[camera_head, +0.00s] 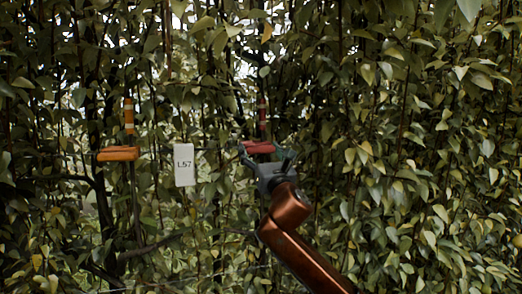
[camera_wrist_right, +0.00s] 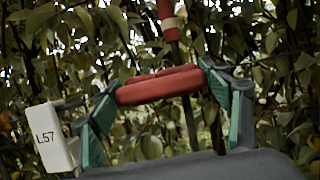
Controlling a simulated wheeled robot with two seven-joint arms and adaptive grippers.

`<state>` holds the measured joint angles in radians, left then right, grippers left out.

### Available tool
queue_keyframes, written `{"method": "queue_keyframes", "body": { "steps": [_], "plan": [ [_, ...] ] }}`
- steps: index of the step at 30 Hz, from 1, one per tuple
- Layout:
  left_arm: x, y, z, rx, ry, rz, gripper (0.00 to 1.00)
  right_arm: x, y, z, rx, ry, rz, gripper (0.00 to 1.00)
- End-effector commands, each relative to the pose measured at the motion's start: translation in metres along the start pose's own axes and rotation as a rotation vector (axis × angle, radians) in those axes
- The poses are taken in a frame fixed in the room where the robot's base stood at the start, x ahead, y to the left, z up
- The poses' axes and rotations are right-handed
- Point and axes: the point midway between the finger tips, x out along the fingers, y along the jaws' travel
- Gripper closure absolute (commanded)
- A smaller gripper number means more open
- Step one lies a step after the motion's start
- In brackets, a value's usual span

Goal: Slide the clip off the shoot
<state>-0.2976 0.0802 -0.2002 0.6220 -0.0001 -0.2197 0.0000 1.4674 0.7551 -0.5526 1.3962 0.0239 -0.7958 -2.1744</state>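The red clip (camera_head: 260,147) sits across a dark upright shoot, just below a red sleeve with a pale band (camera_wrist_right: 169,24). In the right wrist view the clip (camera_wrist_right: 160,86) is bar-shaped and slightly tilted, and the shoot (camera_wrist_right: 188,125) shows behind and below it. My right gripper (camera_head: 266,153) reaches in from below. Its two fingers (camera_wrist_right: 161,84) stand at the clip's two ends and appear to press on them. The clip's far side is hidden. My left gripper is in neither view.
A white tag marked L57 (camera_head: 184,165) hangs left of my right gripper, close beside its left finger in the wrist view (camera_wrist_right: 50,137). An orange clip (camera_head: 118,154) sits on another shoot under an orange sleeve (camera_head: 129,115). Dense leaves surround everything.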

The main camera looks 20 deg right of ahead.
Motion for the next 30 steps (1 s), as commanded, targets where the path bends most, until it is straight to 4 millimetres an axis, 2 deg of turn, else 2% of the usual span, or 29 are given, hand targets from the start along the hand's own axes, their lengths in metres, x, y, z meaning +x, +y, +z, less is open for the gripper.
{"method": "queue_keyframes", "body": {
  "steps": [2,17,20,30],
  "plan": [
    [0.000,0.000,0.004,-0.001,-0.004,0.000,0.60,0.000,-0.001,0.000,0.000,0.000,-0.001,0.38],
    [0.000,0.001,0.005,-0.001,-0.007,0.001,0.60,0.000,-0.001,0.000,0.000,0.001,-0.002,0.72],
    [-0.001,0.001,0.005,-0.001,-0.007,0.001,0.60,0.000,0.002,0.000,0.000,0.001,-0.001,0.73],
    [-0.022,0.001,0.000,-0.002,-0.002,0.002,0.60,0.001,0.069,0.001,0.001,0.002,0.002,0.73]
  ]
}}
